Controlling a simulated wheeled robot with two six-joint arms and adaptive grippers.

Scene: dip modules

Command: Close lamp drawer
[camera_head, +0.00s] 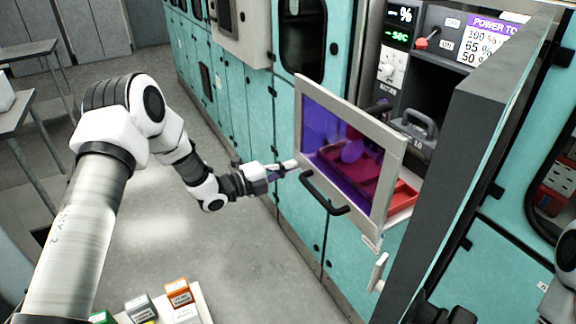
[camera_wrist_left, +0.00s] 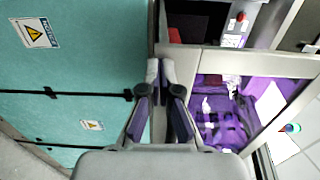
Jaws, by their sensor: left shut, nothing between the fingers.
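The lamp drawer (camera_head: 347,150) stands pulled out from the teal cabinet in the head view. It has a pale frame front with a purple see-through window, a black bar handle (camera_head: 324,194) below it and a red tray (camera_head: 402,196) inside. My left gripper (camera_head: 296,165) is shut and empty, its tips at the left edge of the drawer front. In the left wrist view the fingertips (camera_wrist_left: 160,70) are close beside the drawer frame (camera_wrist_left: 258,62); I cannot tell whether they touch. The right gripper is not clearly visible; only parts of my right arm show at the lower right.
Teal cabinets (camera_head: 230,95) line the wall. A grey open door or panel (camera_head: 470,150) stands right of the drawer. A dark compartment above it holds a grey padlock-shaped block (camera_head: 415,130). Small boxes (camera_head: 178,292) lie on a white tray at the bottom. The floor between is clear.

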